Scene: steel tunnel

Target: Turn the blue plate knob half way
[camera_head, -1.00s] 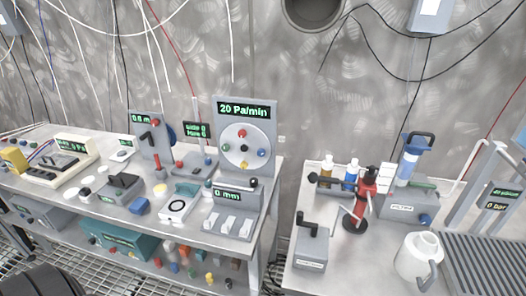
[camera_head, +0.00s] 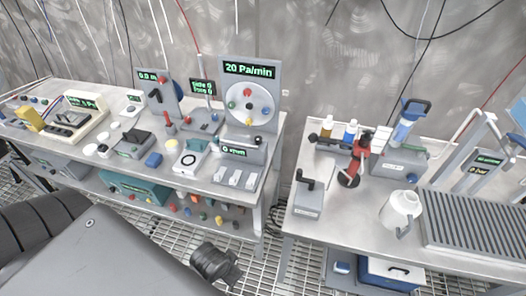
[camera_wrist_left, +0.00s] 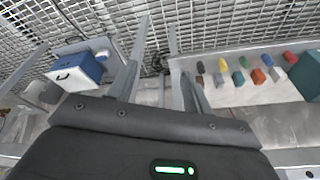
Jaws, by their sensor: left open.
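A round pale plate (camera_head: 237,98) is on the upright grey panel under the "20 Pa/min" display, at the back of the left table. It carries several coloured knobs. The small blue knob (camera_head: 265,111) sits at its right side; its exact angle is too small to tell. My left arm comes in at the bottom left of the head view, low in front of the left table and well apart from the plate. In the left wrist view my left gripper (camera_wrist_left: 158,70) is open and empty, with two separated grey fingers. My right gripper is not in view.
Switches (camera_head: 235,178) and a "0 mm" box (camera_head: 240,150) stand in front of the panel. A lower shelf holds several coloured pieces (camera_wrist_left: 252,75). The right table carries a red stand (camera_head: 357,160), a white jug (camera_head: 400,210) and a grey crank box (camera_head: 309,196). A blue-white box (camera_head: 390,272) is below.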

